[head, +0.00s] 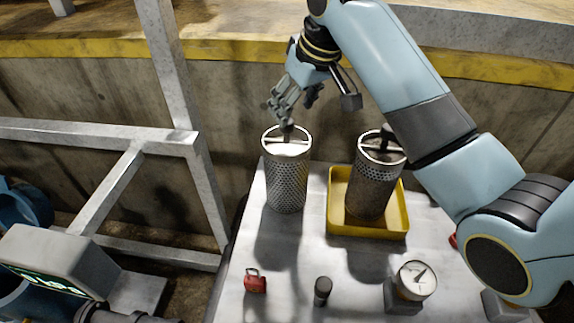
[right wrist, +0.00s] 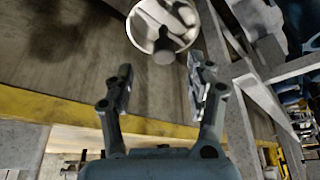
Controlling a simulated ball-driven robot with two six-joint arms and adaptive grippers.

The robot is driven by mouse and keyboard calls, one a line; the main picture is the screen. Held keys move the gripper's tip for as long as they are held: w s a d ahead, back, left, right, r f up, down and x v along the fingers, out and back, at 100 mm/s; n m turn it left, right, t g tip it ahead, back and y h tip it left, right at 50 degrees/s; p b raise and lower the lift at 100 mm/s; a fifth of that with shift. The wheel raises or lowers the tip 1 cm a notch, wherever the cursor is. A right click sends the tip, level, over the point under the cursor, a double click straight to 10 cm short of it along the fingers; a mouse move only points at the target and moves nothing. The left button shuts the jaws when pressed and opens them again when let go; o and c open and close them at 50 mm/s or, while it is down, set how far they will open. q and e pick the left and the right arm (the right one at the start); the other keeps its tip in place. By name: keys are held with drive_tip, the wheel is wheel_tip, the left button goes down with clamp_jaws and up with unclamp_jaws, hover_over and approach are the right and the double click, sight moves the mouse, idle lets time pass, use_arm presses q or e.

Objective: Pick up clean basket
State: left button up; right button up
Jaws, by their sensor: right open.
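Two perforated metal baskets stand upright. The lighter, cleaner-looking basket (head: 287,185) stands directly on the grey table at left. The darker basket (head: 372,188) stands in a yellow tray (head: 368,228) to its right. My right gripper (head: 284,108) is open and empty, just above the clean basket's handle bar and rim. In the right wrist view, my open right gripper (right wrist: 158,72) points toward the clean basket's round top (right wrist: 165,30), with its crossbar and central knob showing beyond the fingertips. I cannot tell whether the fingers touch the handle. My left gripper is not in view.
On the table front are a red padlock (head: 255,281), a small dark cylinder (head: 322,290) and a dial gauge (head: 415,281). A grey metal frame (head: 150,145) stands left of the table. A concrete wall with a yellow edge (head: 230,47) runs behind.

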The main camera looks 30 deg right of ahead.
sight(289, 122)
drive_tip(key=shift+w+f, duration=0.2)
drive_tip(key=shift+f, duration=0.25)
drive_tip(key=shift+w+f, duration=0.1)
drive_tip(key=shift+f, duration=0.2)
drive_tip(key=x, duration=0.1)
drive_tip(key=p+x, duration=0.1)
drive_tip(key=x, duration=0.2)
drive_tip(key=shift+a+f+p, duration=0.3)
drive_tip(key=shift+f, duration=0.2)
drive_tip(key=c, duration=0.6)
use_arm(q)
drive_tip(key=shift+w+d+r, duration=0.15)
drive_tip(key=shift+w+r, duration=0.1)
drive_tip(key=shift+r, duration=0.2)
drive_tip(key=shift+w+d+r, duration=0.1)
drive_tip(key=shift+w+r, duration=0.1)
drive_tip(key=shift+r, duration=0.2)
use_arm(e)
clamp_jaws()
drive_tip(key=shift+r, duration=0.1)
